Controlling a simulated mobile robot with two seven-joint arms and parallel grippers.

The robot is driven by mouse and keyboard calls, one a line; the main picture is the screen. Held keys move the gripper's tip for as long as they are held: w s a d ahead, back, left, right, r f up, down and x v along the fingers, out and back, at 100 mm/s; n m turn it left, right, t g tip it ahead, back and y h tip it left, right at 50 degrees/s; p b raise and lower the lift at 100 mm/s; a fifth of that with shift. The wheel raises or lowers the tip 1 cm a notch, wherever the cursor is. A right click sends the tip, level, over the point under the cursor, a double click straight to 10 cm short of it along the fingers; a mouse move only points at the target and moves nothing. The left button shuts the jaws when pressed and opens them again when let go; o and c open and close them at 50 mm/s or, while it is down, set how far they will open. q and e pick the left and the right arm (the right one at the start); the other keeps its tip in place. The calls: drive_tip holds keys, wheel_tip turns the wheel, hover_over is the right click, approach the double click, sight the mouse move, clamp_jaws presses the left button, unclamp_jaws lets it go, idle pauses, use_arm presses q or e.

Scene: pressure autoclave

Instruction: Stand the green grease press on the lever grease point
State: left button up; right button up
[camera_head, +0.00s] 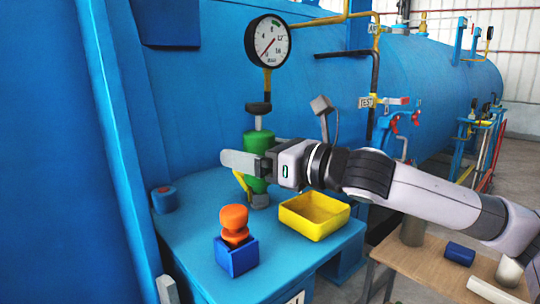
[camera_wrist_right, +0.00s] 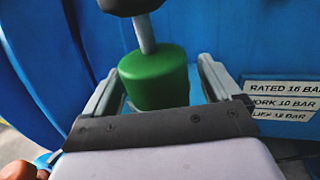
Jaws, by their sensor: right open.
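The green grease press (camera_head: 257,143) stands upright above the blue bench, with a grey rod and black knob on top. In the right wrist view its green body (camera_wrist_right: 155,82) is between the fingers of my right gripper (camera_head: 243,161). The fingers are open, with a gap visible on each side of the body. In the head view a gripper finger hides part of the body. A yellow strip and a grey foot (camera_head: 260,201) show below it. I cannot tell whether these belong to the press or to the lever grease point.
On the blue bench (camera_head: 210,262) are a yellow tray (camera_head: 314,216), an orange knob (camera_head: 235,222) in a blue block and a round blue piece (camera_head: 165,199). A gauge (camera_head: 268,41) hangs above. A wooden table (camera_head: 425,268) with several small items stands at the right.

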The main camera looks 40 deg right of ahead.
drive_tip(key=shift+b+v, duration=0.6)
drive_tip(key=shift+v, duration=0.5)
drive_tip(key=shift+b+v, duration=1.85)
drive_tip(key=shift+v, duration=0.4)
